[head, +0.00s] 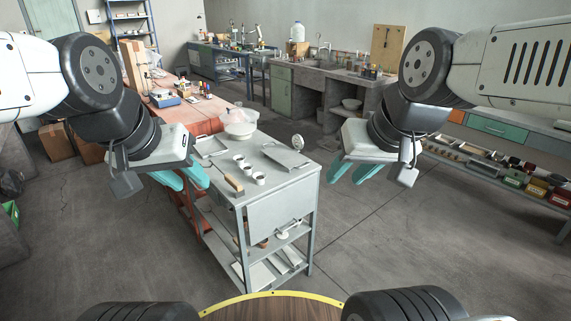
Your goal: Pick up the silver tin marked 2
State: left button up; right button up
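Three small light-coloured round tins or cups stand in a slanting row on the grey bench top: a far one (238,159), a middle one (246,169) and a near one (259,179). They are too small for me to read any number, so I cannot tell which is marked 2. My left gripper (184,178) has teal fingers spread apart and empty, to the left of the row and above the bench's left side. My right gripper (353,171) is also open and empty, to the right of the bench, well apart from the tins.
A small wooden block (234,183) lies left of the near tin. A grey tray (286,157) and another tray (211,146) flank the row. A white bowl (239,128) stands behind. The grey bench (282,188) has lower shelves holding items. Open floor lies to its right.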

aim_at(259, 177)
jog(key=i+j+z, duration=0.3)
jog(key=j+z, duration=0.3)
jog(key=i+j+z, duration=0.3)
jog(key=j+z, duration=0.3)
jog(key=i+j, duration=0.1)
jog(key=j, duration=0.5)
jog(key=i+j+z, duration=0.1)
jog(key=j, duration=1.05)
jog(key=i+z, duration=0.05)
jog(key=i, duration=0.05)
